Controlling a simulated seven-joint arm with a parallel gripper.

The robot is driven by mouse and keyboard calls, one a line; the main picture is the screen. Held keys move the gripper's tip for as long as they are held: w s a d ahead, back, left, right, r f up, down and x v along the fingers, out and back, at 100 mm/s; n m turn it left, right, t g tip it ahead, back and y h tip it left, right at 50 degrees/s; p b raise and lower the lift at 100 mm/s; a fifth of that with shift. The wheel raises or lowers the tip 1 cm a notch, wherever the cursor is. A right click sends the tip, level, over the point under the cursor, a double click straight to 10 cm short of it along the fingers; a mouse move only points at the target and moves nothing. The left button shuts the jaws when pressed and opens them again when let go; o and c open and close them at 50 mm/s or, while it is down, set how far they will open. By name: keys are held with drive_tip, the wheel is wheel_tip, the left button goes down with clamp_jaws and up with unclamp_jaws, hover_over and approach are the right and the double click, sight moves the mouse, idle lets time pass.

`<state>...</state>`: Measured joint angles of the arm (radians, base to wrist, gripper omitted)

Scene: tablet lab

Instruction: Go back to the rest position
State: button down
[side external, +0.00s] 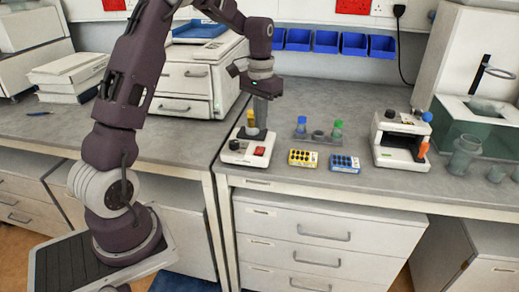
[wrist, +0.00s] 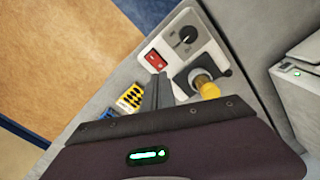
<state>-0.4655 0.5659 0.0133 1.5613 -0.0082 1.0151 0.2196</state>
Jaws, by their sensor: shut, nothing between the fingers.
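My gripper (side external: 262,122) is shut and empty. It points down over the white mixer-like device (side external: 236,156), with its fingertips just above or at the black top. A yellow-capped tube (side external: 251,121) stands upright on that device, close beside my fingers on their left in the side view. In the wrist view my closed fingers (wrist: 158,80) show beside the yellow cap (wrist: 208,88), with the device's red switch (wrist: 155,60) and black dial (wrist: 186,37) beyond. I cannot tell whether the fingers touch the tube or the device.
To the right are a small rack with a blue-capped tube (side external: 299,124) and a green-capped tube (side external: 337,130), a yellow rack (side external: 302,158), a blue rack (side external: 345,163) and a white instrument (side external: 400,140). White drawers (side external: 184,80) stand behind left. Blue bins (side external: 326,41) hang behind.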

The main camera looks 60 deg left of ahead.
drive_tip(key=shift+r, duration=0.25)
drive_tip(key=s+d+r+m+t, duration=0.1)
drive_tip(key=s+d+r+t, duration=0.2)
drive_tip(key=s+d+r, duration=0.8)
drive_tip(key=s+d+m+t, duration=0.2)
drive_tip(key=s+d, duration=0.7)
drive_tip(key=s, duration=0.5)
drive_tip(key=shift+s+f+t, duration=0.15)
drive_tip(key=shift+f+t, duration=0.05)
drive_tip(key=shift+t, duration=0.1)
